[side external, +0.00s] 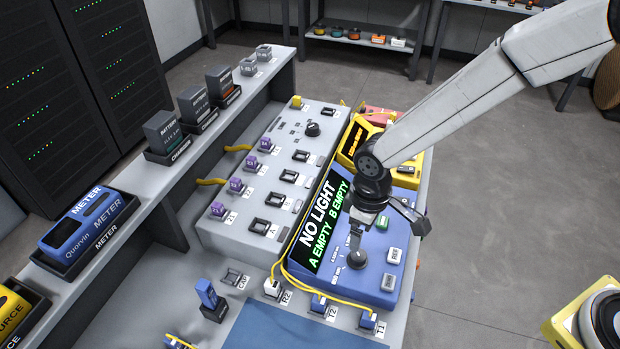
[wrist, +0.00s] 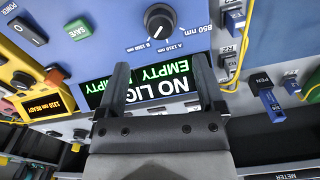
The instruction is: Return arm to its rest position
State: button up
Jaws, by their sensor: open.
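My gripper (side external: 357,236) is over the blue instrument (side external: 378,275), pointing down near its black rotary knob (side external: 357,259). In the wrist view my gripper (wrist: 160,68) has its two dark fingers apart with nothing between them. The knob (wrist: 159,22) is beyond the fingertips there, and I see no contact with it. Behind the fingers is the instrument's screen (wrist: 178,88), partly hidden by them. In the side view the screen (side external: 326,222) reads NO LIGHT, A EMPTY, B EMPTY.
A yellow source unit (side external: 405,172) stands behind the blue instrument. Yellow cables (side external: 285,262) run along its left edge to ports T1 and T2. A grey panel (side external: 225,232) with purple connectors is to the left. A raised shelf (side external: 150,205) holds meters and boxed units.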

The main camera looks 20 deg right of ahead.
jog(key=s+d+r+m+t, duration=0.1)
jog(key=s+d+r+m, duration=0.2)
jog(key=d, duration=0.7)
jog(key=s+d+r+m+t, duration=0.1)
jog(key=s+d+r+m, duration=0.2)
jog(key=d, duration=0.7)
jog(key=shift+s+r+m+t, duration=0.35)
jog(key=shift+s+r, duration=0.5)
jog(key=shift+s, duration=0.4)
